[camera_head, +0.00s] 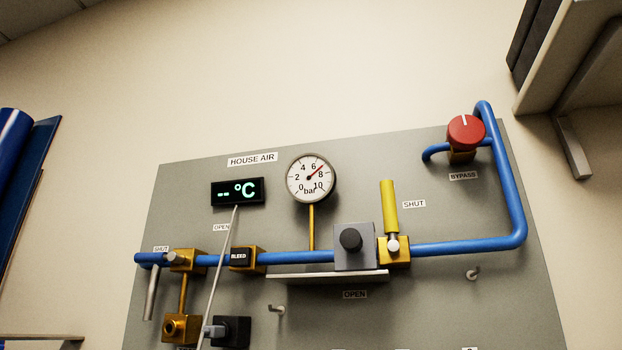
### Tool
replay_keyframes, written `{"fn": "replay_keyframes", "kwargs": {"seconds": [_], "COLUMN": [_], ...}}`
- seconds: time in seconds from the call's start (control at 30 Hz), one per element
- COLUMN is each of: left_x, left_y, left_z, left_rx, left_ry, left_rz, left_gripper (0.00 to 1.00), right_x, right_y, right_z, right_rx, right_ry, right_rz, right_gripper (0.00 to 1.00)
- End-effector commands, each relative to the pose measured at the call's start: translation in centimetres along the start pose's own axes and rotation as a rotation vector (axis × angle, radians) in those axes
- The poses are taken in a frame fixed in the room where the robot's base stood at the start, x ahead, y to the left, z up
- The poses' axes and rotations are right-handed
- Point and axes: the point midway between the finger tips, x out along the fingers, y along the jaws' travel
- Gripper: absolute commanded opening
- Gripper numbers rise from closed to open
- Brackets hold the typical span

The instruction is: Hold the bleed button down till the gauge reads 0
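The round pressure gauge (311,180) has a white face marked 0 to 10 bar. Its red needle points between 6 and 8, at about 7. A dark plate marked BLEED (239,257) sits at the front of a brass block (256,263) on the blue pipe (306,257), below and left of the gauge. I cannot clearly tell the button itself apart from this plate. Neither of my grippers is in view, and nothing of mine is seen touching the brass block.
A thin grey rod or cable (220,270) runs down from the display (237,191), just left of the BLEED plate. A grey box with a black knob (350,240), a yellow-handled valve (389,208) and a red bypass knob (466,132) stand out from the panel.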

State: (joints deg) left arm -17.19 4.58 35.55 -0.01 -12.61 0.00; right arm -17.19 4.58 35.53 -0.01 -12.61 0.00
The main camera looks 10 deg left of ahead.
Motion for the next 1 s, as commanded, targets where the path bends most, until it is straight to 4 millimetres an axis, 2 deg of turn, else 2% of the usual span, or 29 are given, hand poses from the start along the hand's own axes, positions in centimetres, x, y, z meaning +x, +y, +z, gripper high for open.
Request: {"fn": "replay_keyframes", "kwargs": {"seconds": [0.03, 0.13, 1.0], "left_x": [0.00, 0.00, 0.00], "left_y": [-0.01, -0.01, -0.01], "left_z": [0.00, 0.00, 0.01], "left_rx": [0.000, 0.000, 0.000], "left_ry": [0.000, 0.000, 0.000], "left_rz": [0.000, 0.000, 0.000], "left_gripper": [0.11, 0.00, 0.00], "right_x": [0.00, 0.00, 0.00], "right_y": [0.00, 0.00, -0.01], "right_z": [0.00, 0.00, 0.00], "right_rx": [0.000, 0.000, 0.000], "right_ry": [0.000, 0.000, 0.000], "right_rz": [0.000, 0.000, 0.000], "right_gripper": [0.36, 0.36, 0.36]}}
